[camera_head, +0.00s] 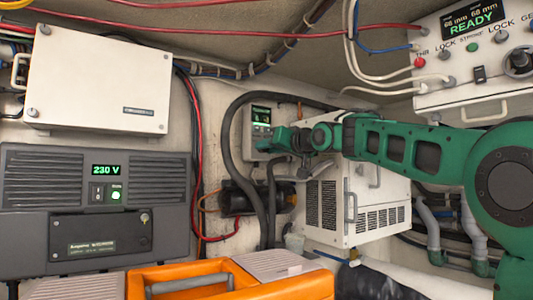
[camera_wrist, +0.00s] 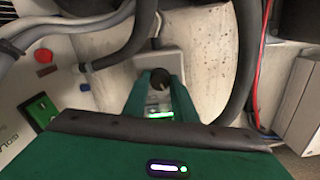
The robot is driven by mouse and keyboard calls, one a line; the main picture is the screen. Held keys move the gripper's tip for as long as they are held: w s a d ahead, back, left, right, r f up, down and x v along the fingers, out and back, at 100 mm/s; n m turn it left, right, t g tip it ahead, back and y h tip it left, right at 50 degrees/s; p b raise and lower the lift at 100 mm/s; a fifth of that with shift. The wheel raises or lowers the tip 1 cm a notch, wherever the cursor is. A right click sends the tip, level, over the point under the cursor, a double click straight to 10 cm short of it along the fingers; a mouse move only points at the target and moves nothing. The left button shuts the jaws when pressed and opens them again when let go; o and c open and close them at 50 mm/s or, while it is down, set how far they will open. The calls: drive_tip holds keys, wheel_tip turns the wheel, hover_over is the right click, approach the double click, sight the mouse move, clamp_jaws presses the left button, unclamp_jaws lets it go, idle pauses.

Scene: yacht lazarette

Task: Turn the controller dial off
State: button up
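The controller (camera_head: 261,118) is a small pale box with a lit green display, mounted on the back wall. In the wrist view its pale casing (camera_wrist: 160,61) shows beyond the fingers. A dark round dial (camera_wrist: 160,79) lies between the fingertips, with a lit display (camera_wrist: 159,108) seen between the fingers. My gripper (camera_head: 276,141) is at the controller's lower front and hides the dial in the head view. Its green fingers (camera_wrist: 160,84) stand apart, one on each side of the dial. I cannot tell whether they touch it.
A white vented cabinet (camera_head: 329,205) stands close under my arm. Thick dark hoses (camera_head: 229,150) loop around the controller. A 230 V unit (camera_head: 107,170) and white box (camera_head: 98,80) are at left. An orange case (camera_head: 141,289) is below. A READY panel (camera_head: 475,65) is upper right.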

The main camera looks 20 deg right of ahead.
drive_tip(key=shift+f+n, duration=0.1)
drive_tip(key=shift+n, duration=4.4)
drive_tip(key=o, duration=1)
drive_tip(key=shift+o, duration=0.2)
drive_tip(key=v, duration=1)
drive_tip(key=shift+s, duration=0.3)
drive_tip(key=shift+d, duration=0.1)
